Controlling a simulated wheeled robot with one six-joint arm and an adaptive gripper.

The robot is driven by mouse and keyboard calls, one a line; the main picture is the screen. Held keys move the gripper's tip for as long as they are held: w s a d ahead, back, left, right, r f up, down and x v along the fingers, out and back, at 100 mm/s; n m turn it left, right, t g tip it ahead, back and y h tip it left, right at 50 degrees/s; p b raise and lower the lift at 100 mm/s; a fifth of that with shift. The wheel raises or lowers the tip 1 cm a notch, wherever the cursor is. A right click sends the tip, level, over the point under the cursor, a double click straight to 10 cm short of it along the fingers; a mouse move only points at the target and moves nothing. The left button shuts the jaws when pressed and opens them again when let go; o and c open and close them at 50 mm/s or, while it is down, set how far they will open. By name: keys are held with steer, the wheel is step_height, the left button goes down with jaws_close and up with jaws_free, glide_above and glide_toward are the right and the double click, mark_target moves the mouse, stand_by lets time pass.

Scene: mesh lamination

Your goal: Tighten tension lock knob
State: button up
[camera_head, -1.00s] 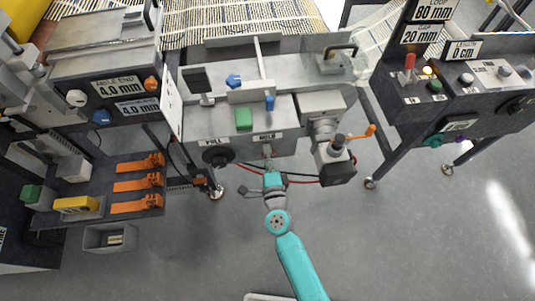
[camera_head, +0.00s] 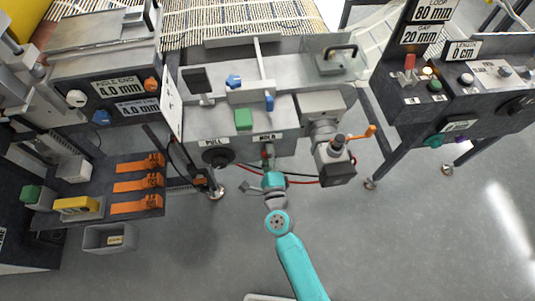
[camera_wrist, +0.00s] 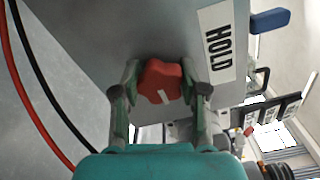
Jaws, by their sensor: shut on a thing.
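The red lobed knob (camera_wrist: 158,84) is in the middle of the wrist view, on the grey machine face beside the HOLD label (camera_wrist: 220,43). A light stripe marks its front. My gripper (camera_wrist: 160,93) is shut on the knob, one finger on each side. In the head view, my gripper (camera_head: 267,164) reaches up to the machine front just below the HOLD label (camera_head: 267,137). The knob is small and mostly hidden there, so its turn angle cannot be read.
A black knob (camera_head: 217,158) sits left under the PULL label. A motor unit (camera_head: 334,160) with an orange handle (camera_head: 362,131) stands close on the right. Red and black cables (camera_wrist: 35,80) run near my gripper. Open floor lies in front.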

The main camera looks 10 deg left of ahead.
steer(key=o, duration=1.2)
steer(key=shift+c, duration=0.2)
steer(key=v, duration=1.2)
